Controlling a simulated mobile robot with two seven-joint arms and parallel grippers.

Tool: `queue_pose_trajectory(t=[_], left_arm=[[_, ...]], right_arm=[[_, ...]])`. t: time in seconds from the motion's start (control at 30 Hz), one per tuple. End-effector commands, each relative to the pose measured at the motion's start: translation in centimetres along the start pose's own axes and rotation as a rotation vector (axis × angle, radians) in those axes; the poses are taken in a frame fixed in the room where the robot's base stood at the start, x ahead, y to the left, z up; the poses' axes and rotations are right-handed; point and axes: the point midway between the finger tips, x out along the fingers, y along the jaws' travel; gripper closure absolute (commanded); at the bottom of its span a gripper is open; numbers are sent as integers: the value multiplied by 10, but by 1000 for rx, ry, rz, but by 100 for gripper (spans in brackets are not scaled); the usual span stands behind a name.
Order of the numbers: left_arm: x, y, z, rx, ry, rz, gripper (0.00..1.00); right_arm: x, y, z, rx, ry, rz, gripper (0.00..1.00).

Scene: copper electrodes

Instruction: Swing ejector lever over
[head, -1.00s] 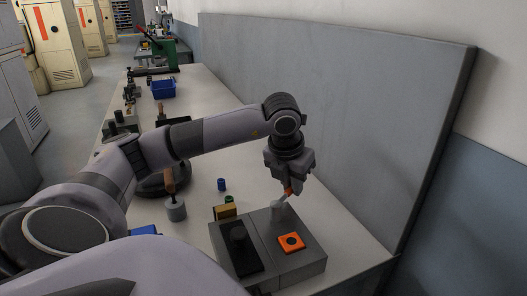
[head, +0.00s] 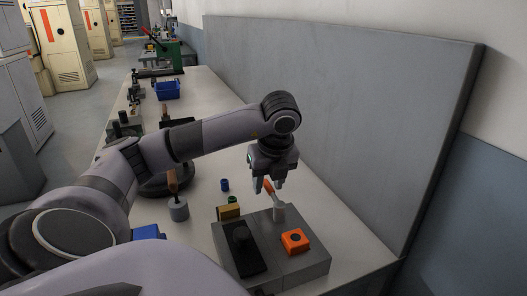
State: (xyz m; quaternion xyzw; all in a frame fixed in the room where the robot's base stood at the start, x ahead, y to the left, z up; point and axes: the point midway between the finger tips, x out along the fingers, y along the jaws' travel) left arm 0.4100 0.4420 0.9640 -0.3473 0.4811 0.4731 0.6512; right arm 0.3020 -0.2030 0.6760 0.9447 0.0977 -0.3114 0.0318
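The ejector lever (head: 269,188) has an orange handle on a pale stem and leans up and to the left from its pivot on the grey fixture block (head: 304,265). An orange square piece (head: 295,241) with a dark round centre stands a little proud of the block's top, its side faces showing. My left gripper (head: 269,186) points down over the lever with its two fingers apart. The handle's tip shows between or just below the fingertips; I cannot tell whether they touch. My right gripper is not in view.
A black plate with a knob (head: 241,244) is on the block's left part. A brass-coloured block (head: 228,213), a green cylinder (head: 233,200), a blue cylinder (head: 225,184) and a wooden-handled grey tool (head: 178,208) stand nearby. A grey panel (head: 360,120) borders the bench's right side.

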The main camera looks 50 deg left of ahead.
Motion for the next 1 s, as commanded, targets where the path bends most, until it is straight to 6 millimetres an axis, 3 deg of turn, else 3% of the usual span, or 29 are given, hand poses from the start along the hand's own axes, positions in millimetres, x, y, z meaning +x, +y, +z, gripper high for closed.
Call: queue_pose_trajectory(t=[0.27, 0.8, 1.0], left_arm=[[-6, -1, 2, 2, 0, -3, 58], [-57, -1, 18, 3, 0, -4, 58], [-58, -1, 18, 3, 1, -3, 58]], right_arm=[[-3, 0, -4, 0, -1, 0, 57], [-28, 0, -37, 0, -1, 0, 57], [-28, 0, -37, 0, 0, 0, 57]])
